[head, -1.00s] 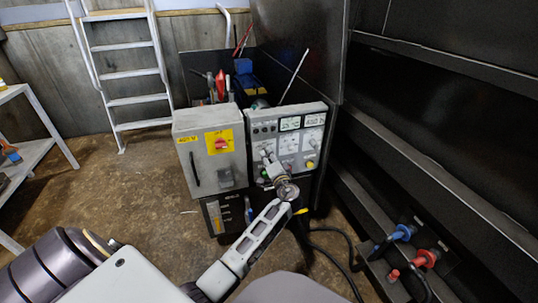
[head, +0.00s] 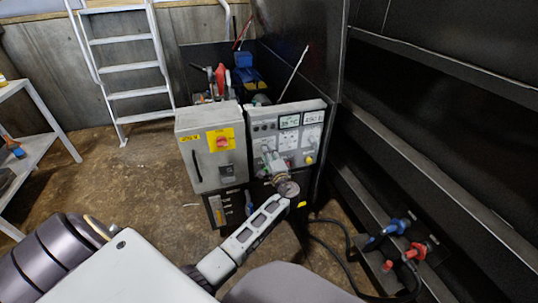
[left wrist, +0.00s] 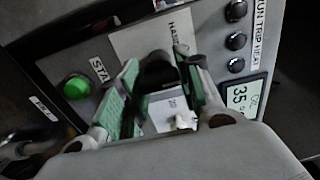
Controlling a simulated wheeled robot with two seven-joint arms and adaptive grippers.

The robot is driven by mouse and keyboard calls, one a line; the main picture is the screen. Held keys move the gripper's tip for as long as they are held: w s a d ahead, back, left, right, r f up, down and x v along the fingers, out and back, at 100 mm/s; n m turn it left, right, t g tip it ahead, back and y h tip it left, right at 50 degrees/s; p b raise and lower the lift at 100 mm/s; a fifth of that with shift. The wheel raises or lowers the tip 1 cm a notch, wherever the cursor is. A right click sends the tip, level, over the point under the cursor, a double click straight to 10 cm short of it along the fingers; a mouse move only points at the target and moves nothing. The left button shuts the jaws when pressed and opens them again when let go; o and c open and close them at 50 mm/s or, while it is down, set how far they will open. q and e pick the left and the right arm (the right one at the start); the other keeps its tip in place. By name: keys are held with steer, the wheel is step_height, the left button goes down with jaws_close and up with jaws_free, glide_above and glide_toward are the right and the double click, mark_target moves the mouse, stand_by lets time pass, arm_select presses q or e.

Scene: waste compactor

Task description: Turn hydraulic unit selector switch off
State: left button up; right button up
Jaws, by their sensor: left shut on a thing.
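The hydraulic unit's grey control panel (head: 290,121) stands upright in the middle of the head view. My left gripper (head: 268,161) is at the panel's lower left and hides the switch there. In the left wrist view, the black selector knob (left wrist: 155,76) sits between the green-padded fingers of my left gripper (left wrist: 158,64). The fingers are shut on the knob, one on each side. A label with partly readable text, "HAND", is just above it. The knob's exact pointing direction is hard to tell. My right gripper is out of view.
A green start button (left wrist: 76,87) is left of the fingers, and a small display (left wrist: 241,97) is to the right. A grey box with a red switch on yellow (head: 221,141) adjoins the panel. Black cables (head: 330,228) and hose couplings (head: 405,240) lie to the right. Floor at left is open.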

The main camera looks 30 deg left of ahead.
arm_select(q)
steer(key=o, duration=1)
steer(key=shift+o, duration=0.2)
steer(key=shift+d, duration=0.1)
steer(key=v, duration=1.1)
steer(key=shift+s+d, duration=0.3)
